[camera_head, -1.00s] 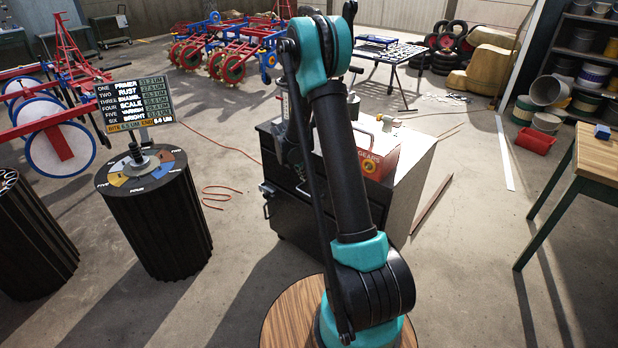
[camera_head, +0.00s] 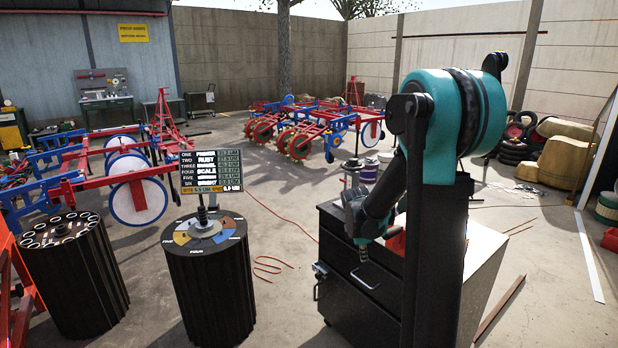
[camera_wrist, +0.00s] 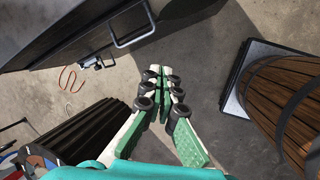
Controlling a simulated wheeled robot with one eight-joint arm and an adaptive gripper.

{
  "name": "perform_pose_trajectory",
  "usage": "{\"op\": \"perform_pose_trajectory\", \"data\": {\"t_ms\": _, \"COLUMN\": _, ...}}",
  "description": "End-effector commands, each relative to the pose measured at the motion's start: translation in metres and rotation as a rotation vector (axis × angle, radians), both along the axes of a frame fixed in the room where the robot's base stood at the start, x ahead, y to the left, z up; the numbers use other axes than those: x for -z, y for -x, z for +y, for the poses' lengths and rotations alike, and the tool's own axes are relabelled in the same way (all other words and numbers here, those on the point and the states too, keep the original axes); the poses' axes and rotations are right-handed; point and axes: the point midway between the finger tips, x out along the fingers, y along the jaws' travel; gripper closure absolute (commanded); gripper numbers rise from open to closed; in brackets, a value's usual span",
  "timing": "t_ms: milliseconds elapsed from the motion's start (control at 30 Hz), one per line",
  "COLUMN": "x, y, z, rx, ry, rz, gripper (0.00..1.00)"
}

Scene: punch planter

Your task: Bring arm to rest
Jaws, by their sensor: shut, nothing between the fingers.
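My gripper (camera_wrist: 163,82) shows in the wrist view with its pale, green-padded fingers brought together at the tips and nothing held. It hangs over bare concrete floor, beside the dark cabinet (camera_wrist: 75,40) and its handle. In the head view, my teal and black arm is folded up at the right, in front of the dark cabinet (camera_head: 365,300). My wrist shows above the cabinet's front; the fingertips are too small to make out there.
A ribbed black drum (camera_head: 212,295) with a coloured dial top and a sign board (camera_head: 212,172) stands left of the cabinet. Another ribbed drum (camera_head: 75,280) is farther left. A wooden barrel (camera_wrist: 285,100) stands right in the wrist view. A red cable (camera_head: 268,265) lies on the floor.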

Motion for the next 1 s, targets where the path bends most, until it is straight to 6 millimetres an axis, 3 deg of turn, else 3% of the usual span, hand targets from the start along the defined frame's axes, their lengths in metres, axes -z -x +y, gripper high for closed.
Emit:
{"op": "perform_pose_trajectory", "data": {"t_ms": 33, "x": -0.005, "y": 0.020, "z": -0.002, "rx": 0.090, "ry": -0.038, "rz": -0.024, "gripper": 1.00}}
{"op": "perform_pose_trajectory", "data": {"t_ms": 267, "x": -0.016, "y": 0.098, "z": -0.003, "rx": 0.535, "ry": -0.234, "rz": -0.132, "gripper": 1.00}}
{"op": "perform_pose_trajectory", "data": {"t_ms": 600, "x": -0.003, "y": 0.206, "z": 0.003, "rx": 1.178, "ry": -0.523, "rz": -0.229, "gripper": 1.00}}
{"op": "perform_pose_trajectory", "data": {"t_ms": 800, "x": 0.008, "y": 0.240, "z": 0.007, "rx": 1.406, "ry": -0.623, "rz": -0.247, "gripper": 1.00}}
{"op": "perform_pose_trajectory", "data": {"t_ms": 1000, "x": 0.011, "y": 0.246, "z": 0.008, "rx": 1.456, "ry": -0.645, "rz": -0.250, "gripper": 1.00}}
